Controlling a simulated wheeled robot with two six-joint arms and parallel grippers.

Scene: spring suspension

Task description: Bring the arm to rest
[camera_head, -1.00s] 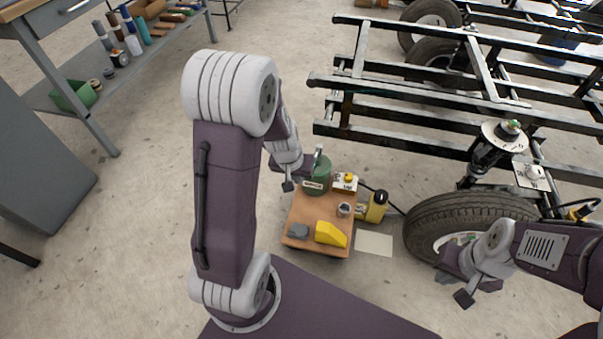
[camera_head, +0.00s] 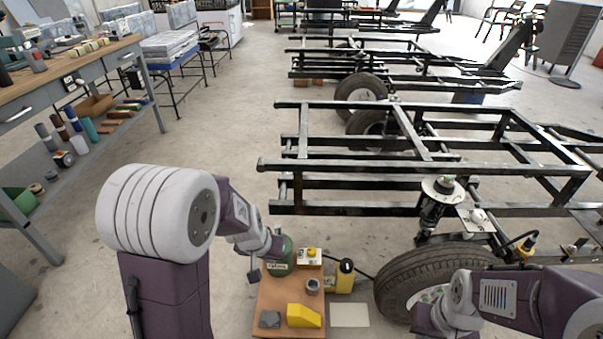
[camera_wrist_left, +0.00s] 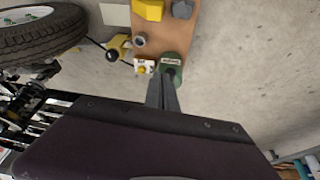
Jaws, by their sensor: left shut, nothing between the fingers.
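My left arm rises at the lower left in the head view and bends over toward a small brown-topped cart. My left gripper (camera_head: 254,277) is beside a green canister (camera_head: 280,258) at the cart's (camera_head: 266,298) back left. In the left wrist view its two fingers (camera_wrist_left: 163,92) are together and empty, close to the canister (camera_wrist_left: 172,66) in the picture; whether they touch it I cannot tell. My right arm is at the lower right, in front of a tire. My right gripper (camera_head: 440,326) is at the bottom edge; its fingertips are cut off or hidden.
The cart carries a yellow wedge (camera_head: 304,315), a grey block (camera_head: 269,319), a small round part (camera_head: 313,286) and a button box (camera_head: 308,257). A yellow bottle-like tool (camera_head: 345,276) stands beside it. A black frame (camera_head: 350,209) with a tire (camera_head: 420,272) fills the right. Floor is open at centre left.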

